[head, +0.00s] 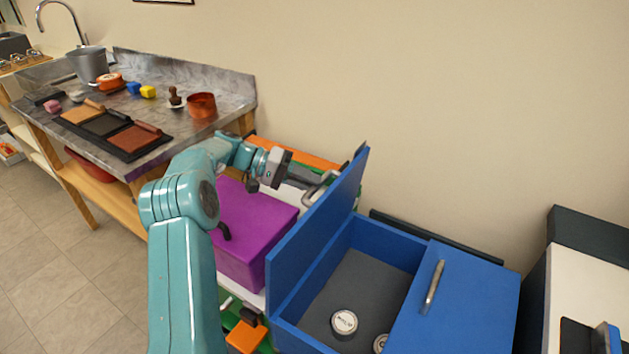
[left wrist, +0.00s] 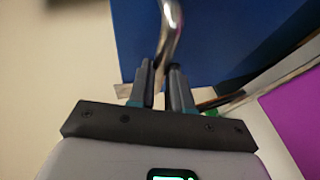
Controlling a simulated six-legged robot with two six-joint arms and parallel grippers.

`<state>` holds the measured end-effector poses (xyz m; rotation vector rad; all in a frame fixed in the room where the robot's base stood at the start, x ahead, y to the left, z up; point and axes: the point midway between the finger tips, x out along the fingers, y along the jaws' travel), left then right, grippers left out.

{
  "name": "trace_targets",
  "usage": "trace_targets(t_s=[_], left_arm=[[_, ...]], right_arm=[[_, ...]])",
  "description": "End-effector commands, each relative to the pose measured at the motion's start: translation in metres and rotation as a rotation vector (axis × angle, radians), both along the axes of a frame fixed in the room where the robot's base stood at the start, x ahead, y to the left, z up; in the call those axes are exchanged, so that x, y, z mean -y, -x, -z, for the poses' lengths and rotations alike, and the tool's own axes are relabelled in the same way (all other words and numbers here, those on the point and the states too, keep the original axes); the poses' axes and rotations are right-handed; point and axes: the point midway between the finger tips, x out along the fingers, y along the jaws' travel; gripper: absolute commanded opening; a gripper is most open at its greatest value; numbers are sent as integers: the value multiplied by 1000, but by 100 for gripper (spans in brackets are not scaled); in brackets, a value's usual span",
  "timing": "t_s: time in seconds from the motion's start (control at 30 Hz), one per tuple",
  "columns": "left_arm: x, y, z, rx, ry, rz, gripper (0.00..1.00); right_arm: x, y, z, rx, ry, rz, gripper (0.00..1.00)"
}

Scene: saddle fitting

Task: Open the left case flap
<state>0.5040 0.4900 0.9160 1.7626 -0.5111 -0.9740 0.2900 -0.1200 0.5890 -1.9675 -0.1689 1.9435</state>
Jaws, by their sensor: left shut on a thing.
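The blue case (head: 380,245) has two flaps. Its left flap (head: 318,235) is swung up and stands steeply, tilted away from the opening. My left gripper (head: 306,186) is at the metal handle (head: 322,186) on the flap's outer face. In the left wrist view the two fingers (left wrist: 161,88) are closed around the handle (left wrist: 170,30), with the blue flap (left wrist: 225,40) behind. The right flap (head: 455,305) lies closed, with its own metal handle (head: 433,287). My right gripper is not in view.
Inside the case, round white-topped tins (head: 344,322) rest on the grey floor. A purple box (head: 250,225) stands close left of the raised flap. A workbench (head: 225,85) is at the back left. A dark-topped cabinet (head: 590,245) stands right.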

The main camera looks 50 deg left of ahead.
Motion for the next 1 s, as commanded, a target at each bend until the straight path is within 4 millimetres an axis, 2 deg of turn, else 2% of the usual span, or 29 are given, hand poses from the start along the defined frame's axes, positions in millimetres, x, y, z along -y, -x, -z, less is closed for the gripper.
trace_targets(t_s=[0.6, 0.63, 0.7, 1.0], left_arm=[[0, 1, 10, -15, -1, 2, 0], [1, 1, 10, -15, -1, 2, 25], [1, 1, 10, -15, -1, 2, 44], [-1, 1, 6, -8, -3, 1, 44]], right_arm=[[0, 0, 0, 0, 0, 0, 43], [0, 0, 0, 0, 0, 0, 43], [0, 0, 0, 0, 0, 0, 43], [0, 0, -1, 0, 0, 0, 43]])
